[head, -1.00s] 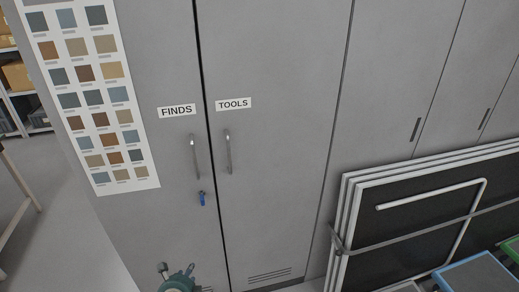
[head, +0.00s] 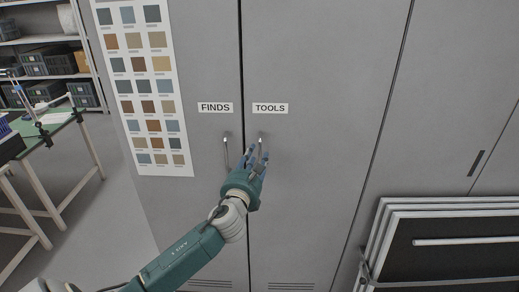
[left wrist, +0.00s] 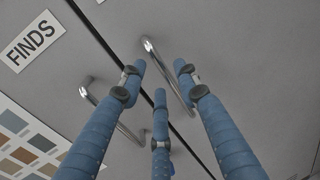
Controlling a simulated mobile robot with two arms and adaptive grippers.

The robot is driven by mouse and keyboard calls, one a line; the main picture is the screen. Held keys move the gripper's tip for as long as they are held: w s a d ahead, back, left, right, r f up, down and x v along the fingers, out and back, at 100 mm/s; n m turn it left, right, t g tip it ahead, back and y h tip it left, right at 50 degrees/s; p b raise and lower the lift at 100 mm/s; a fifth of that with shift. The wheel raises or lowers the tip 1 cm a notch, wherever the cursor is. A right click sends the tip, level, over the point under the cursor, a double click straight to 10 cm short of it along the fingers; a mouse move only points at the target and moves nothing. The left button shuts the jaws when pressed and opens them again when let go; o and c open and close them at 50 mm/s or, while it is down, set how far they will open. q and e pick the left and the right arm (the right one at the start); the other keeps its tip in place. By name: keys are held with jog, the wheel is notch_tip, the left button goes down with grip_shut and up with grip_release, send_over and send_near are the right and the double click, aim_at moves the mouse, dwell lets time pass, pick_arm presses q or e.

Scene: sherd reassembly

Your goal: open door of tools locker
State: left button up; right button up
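The grey tools locker door (head: 325,170) is shut, with a white TOOLS label (head: 270,108) near its left edge. Its upright metal handle (head: 260,142) is below the label, partly hidden by my fingers. My left gripper (head: 258,160) is at this handle, with its blue fingers spread. In the left wrist view the tools handle (left wrist: 166,72) shows between and beyond the open fingers (left wrist: 160,85). I cannot tell whether any finger touches it. My right gripper is not in view.
The FINDS locker door (head: 205,185) is shut on the left, its handle (head: 226,152) close to the tools handle. Framed panels (head: 450,240) lean at the lower right. A green-topped table (head: 50,130) and shelves stand at the left.

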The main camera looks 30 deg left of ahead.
pick_arm(q)
jog(key=shift+x, duration=2)
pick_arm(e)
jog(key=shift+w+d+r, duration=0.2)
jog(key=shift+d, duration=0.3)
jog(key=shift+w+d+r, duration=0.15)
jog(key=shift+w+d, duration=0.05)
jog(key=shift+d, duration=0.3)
pick_arm(q)
jog(key=shift+d, duration=0.1)
